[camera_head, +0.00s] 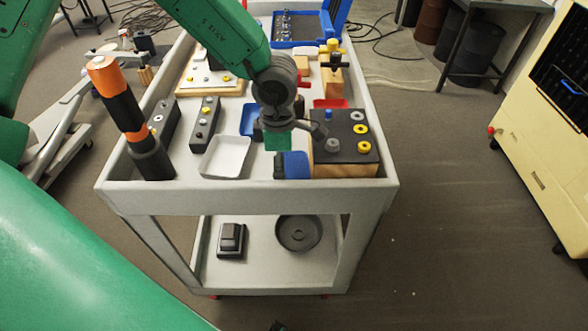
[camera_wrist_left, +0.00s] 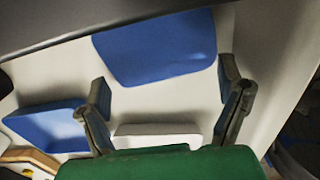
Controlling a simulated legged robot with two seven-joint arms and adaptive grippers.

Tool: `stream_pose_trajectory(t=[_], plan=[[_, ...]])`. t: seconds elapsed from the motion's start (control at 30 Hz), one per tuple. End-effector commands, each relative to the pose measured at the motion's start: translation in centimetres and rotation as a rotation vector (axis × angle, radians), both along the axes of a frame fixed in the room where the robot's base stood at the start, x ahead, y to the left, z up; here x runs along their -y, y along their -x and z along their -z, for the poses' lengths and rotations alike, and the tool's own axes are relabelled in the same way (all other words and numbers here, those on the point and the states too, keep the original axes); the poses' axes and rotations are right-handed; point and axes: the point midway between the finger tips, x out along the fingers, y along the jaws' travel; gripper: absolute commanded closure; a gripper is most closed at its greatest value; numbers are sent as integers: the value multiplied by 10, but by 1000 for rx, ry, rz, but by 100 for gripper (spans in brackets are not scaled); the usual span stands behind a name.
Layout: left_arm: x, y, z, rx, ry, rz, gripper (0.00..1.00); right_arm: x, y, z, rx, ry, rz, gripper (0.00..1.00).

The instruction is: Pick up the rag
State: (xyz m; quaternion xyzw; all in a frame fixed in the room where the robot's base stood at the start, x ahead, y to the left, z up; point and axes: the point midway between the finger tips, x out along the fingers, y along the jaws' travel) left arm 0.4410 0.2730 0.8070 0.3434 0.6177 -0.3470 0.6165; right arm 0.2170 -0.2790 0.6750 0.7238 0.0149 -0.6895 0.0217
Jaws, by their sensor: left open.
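A blue, flat, cloth-like piece that I take to be the rag (camera_head: 293,165) lies near the front rim of the grey cart, left of a dark-topped block. In the left wrist view, a plain blue piece (camera_wrist_left: 155,47) lies beyond and between the fingertips and looks like the same rag. My left gripper (camera_head: 290,138) is over the cart, just behind the rag. In the left wrist view the gripper (camera_wrist_left: 164,80) has its fingers spread, with nothing between them. The gripper partly hides the rag in the head view, and contact cannot be told. My right gripper is not in view.
The cart (camera_head: 250,199) has raised rims. A white tray (camera_head: 225,157) lies left of the rag, and the dark-topped block (camera_head: 345,145) stands to its right. An orange-and-black tool (camera_head: 118,95) stands at the front left corner. A yellow cabinet (camera_head: 535,140) is at right.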

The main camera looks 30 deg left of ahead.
Motion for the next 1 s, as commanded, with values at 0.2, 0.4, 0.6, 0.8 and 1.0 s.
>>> stream_pose_trajectory(t=[0.2, 0.4, 0.6, 0.8, 1.0], plan=[[3, 0, 3, 2, -2, 1, 13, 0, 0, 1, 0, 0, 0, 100], [3, 0, 3, 3, -2, 2, 42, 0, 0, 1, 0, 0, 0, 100], [2, -1, 3, 3, 3, 3, 42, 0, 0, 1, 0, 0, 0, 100], [0, -1, -1, 3, 2, 1, 42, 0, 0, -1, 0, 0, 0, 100], [-2, -1, -22, 5, 0, 1, 42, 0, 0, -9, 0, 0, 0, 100]])
